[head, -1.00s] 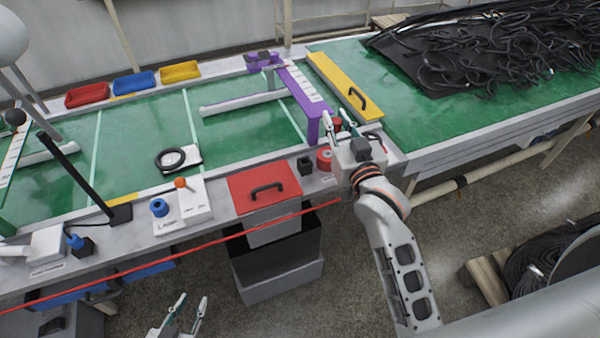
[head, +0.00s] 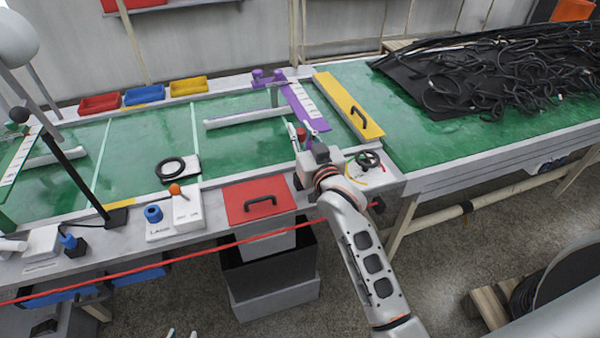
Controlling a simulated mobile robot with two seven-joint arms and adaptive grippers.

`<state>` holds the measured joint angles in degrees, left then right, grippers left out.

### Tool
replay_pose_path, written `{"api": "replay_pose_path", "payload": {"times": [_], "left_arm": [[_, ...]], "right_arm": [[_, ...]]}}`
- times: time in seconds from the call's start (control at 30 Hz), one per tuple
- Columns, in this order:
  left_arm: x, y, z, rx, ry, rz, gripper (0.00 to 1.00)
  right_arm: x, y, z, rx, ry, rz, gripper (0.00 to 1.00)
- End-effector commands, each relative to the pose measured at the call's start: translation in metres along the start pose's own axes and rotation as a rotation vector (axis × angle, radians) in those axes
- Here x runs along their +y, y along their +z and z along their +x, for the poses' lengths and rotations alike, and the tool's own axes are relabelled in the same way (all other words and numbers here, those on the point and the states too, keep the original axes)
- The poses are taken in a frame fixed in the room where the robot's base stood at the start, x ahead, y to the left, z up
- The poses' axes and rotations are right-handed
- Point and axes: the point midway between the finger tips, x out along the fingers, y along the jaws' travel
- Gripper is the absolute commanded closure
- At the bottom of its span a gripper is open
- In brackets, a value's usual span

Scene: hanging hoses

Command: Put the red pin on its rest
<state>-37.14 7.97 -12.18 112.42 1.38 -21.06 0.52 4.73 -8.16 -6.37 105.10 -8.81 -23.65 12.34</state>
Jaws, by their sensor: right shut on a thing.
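My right gripper (head: 304,131) is over the green bench beside the front end of the purple bar (head: 298,101). It is shut on a small red piece, which looks like the red pin (head: 301,134). The fingers and wrist partly hide the pin, and its lower end cannot be made out. I cannot tell which part is the pin's rest. My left gripper (head: 182,334) shows only as two separated fingertips at the bottom edge, open and far from the pin.
A red plate with a black handle (head: 261,200) lies at the bench's front edge. A yellow plate with a handle (head: 348,106) and a black handwheel (head: 368,160) are right of my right gripper. A red line (head: 190,257) crosses in front of the bench. Black hoses (head: 490,75) lie at the back right.

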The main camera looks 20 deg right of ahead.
Motion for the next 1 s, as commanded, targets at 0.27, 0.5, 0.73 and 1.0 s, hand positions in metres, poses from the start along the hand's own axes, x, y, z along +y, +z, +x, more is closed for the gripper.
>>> {"api": "replay_pose_path", "payload": {"times": [0.27, 0.5, 0.73, 1.0], "left_arm": [[0.003, 0.017, 0.008, -0.008, 0.002, -0.001, 0.72], [0.004, 0.022, 0.01, -0.011, 0.002, -0.002, 0.72], [0.006, 0.032, 0.014, -0.018, 0.004, -0.003, 0.72], [0.006, 0.034, 0.015, -0.02, 0.005, -0.003, 0.72]], "right_arm": [[0.0, 0.069, 0.0, -0.003, 0.0, 0.0, 1.0], [0.001, 0.09, 0.0, 0.0, 0.001, 0.001, 1.0], [0.0, 0.121, 0.0, -0.002, 0.0, 0.001, 1.0], [0.0, 0.131, 0.0, 0.002, 0.0, 0.0, 1.0]]}}
